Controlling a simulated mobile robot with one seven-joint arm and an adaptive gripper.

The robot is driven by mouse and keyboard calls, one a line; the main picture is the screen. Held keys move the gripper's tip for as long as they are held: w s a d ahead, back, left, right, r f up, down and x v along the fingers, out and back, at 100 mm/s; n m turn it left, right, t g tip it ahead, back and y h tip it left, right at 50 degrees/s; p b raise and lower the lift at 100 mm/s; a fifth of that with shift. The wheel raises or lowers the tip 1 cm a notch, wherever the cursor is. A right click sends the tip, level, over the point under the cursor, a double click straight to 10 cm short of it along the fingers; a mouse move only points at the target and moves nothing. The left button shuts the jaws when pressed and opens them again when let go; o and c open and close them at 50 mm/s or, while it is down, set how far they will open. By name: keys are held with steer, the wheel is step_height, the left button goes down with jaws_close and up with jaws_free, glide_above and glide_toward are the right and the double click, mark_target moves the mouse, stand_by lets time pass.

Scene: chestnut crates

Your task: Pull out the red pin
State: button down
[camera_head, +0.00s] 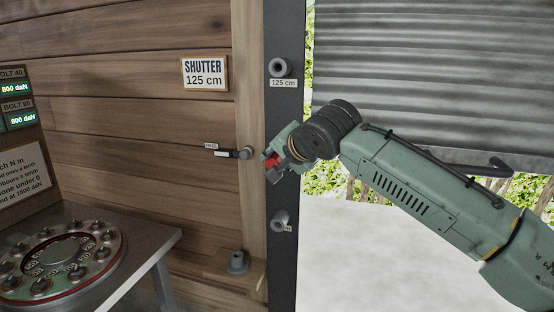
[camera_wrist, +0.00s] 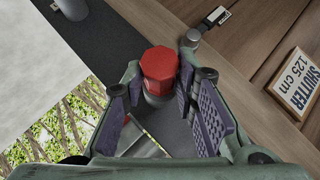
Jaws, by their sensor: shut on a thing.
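The red pin (camera_wrist: 160,68) has a red faceted head and sits between the two finger pads of my gripper (camera_wrist: 161,95) in the wrist view. A grey collar shows just below the head, close to the dark post. In the head view my gripper (camera_head: 280,160) is at the dark upright post (camera_head: 284,110), and a bit of the red pin (camera_head: 271,160) shows between its fingers. The gripper is shut on the pin head. Whether the pin's shaft is in the post is hidden.
Grey sockets stand on the post above (camera_head: 279,67) and below (camera_head: 281,222). A small lever labelled FREE (camera_head: 234,153) is on the wooden wall to the left. A corrugated shutter (camera_head: 430,70) hangs at right. A round dial table (camera_head: 60,262) stands at lower left.

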steer(key=shift+s+a+b, duration=0.2)
steer(key=shift+s+b, duration=0.1)
steer(key=shift+s, duration=0.25)
stand_by(0.4)
steer(key=c, duration=1.8)
jaws_free()
jaws_close()
steer(key=shift+s+a+b, duration=0.3)
steer(key=shift+s+b, duration=0.05)
steer(key=shift+s, duration=0.6)
steer(key=shift+s+a+b, duration=0.3)
steer(key=shift+s+b, duration=0.05)
steer(key=shift+s, duration=0.6)
steer(key=shift+s+a+b, duration=0.3)
steer(key=shift+s+b, duration=0.05)
steer(key=shift+s, duration=0.6)
